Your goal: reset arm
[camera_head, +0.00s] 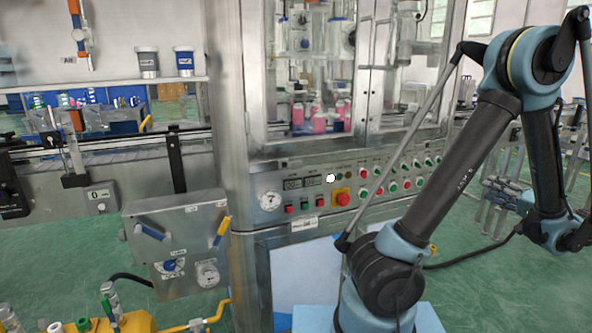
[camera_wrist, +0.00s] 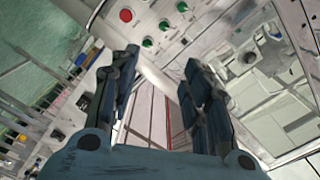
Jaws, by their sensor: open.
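My gripper (camera_wrist: 158,78) shows in the wrist view with its two dark fingers spread apart and nothing between them. Its blue-grey body fills the bottom of that view. Beyond the fingers the wrist view shows the machine at a tilt, with a red button (camera_wrist: 126,15) and green buttons (camera_wrist: 148,42). In the head view my arm folds up and across the right side. I cannot make out the gripper fingers there.
A steel crimping machine (camera_head: 232,120) with glass doors stands in the centre, its panel holding a red emergency button (camera_head: 342,198). A control box (camera_head: 178,245) stands at left. A conveyor (camera_head: 110,155) runs behind it. Green floor (camera_head: 60,270) is open at lower left.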

